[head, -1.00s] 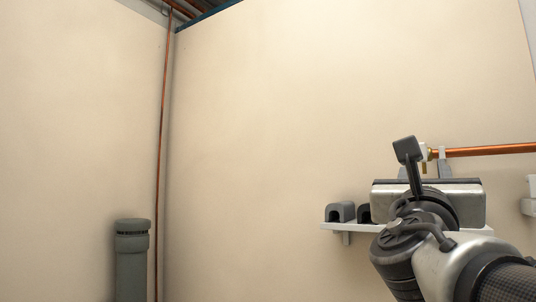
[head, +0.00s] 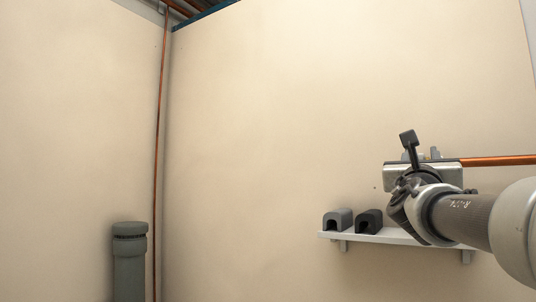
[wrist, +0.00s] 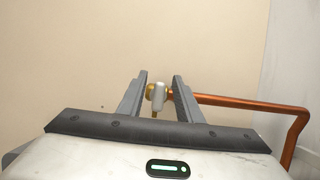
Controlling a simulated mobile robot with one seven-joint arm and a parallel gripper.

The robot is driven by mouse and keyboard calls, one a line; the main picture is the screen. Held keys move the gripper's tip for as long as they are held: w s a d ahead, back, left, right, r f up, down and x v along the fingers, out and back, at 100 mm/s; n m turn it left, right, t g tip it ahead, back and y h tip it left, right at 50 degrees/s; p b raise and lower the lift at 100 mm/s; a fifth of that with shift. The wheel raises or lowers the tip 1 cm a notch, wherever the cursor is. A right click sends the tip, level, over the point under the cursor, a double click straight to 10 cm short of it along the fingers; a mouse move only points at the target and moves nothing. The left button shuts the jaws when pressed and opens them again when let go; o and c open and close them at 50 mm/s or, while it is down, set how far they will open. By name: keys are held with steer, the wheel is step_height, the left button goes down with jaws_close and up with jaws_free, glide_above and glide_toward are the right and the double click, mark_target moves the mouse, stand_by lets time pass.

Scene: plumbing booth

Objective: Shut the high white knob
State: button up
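The white knob (wrist: 157,93) sits on a brass valve fitting (wrist: 149,90) at the end of a copper pipe (wrist: 250,104). In the wrist view it appears between the two grey fingers of my gripper (wrist: 160,75), with a gap on each side. The fingers are open and do not appear to touch it. How far the knob is in depth from the fingertips is hard to tell. In the head view my gripper (head: 421,154) is against the back wall and hides most of the valve; the copper pipe (head: 500,161) runs right from it.
A white shelf (head: 375,237) below my gripper holds a grey arched block (head: 338,219) and a black arched block (head: 369,220). A thin copper pipe (head: 160,130) climbs the left corner, beside a thick grey pipe (head: 129,260). The wall between is bare.

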steer(key=shift+w+d+r, duration=0.15)
steer(key=shift+w+d, duration=0.1)
steer(key=shift+w, duration=0.1)
steer(key=shift+c, duration=0.3)
jaws_close()
